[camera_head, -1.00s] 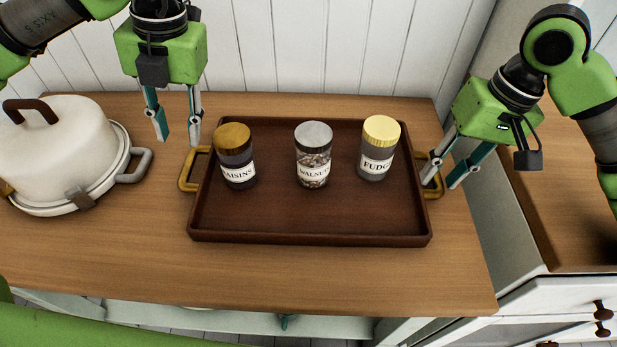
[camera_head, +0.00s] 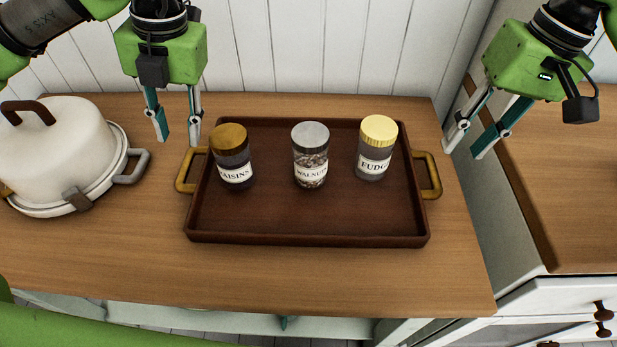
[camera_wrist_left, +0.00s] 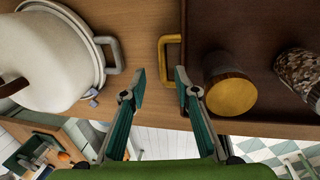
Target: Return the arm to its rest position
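My left gripper (camera_head: 179,128) is open and empty, pointing down just behind the left end of the tray. In the left wrist view my left gripper (camera_wrist_left: 160,92) has its two fingers apart, with nothing between them. My right gripper (camera_head: 463,147) is open and empty, up and to the right of the tray's right handle (camera_head: 431,176), apart from it. The brown tray (camera_head: 310,238) rests on the wooden counter. On it stand a raisins jar (camera_head: 234,160), a walnuts jar (camera_head: 310,157) and a fudge jar (camera_head: 375,150), all upright.
A white lidded pot (camera_head: 55,150) stands on the counter to the left. The tray's left handle (camera_head: 187,170) is close to my left gripper. A white panelled wall (camera_head: 310,60) rises behind. A lower wooden-topped cabinet (camera_head: 570,190) is at the right. The counter front is clear.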

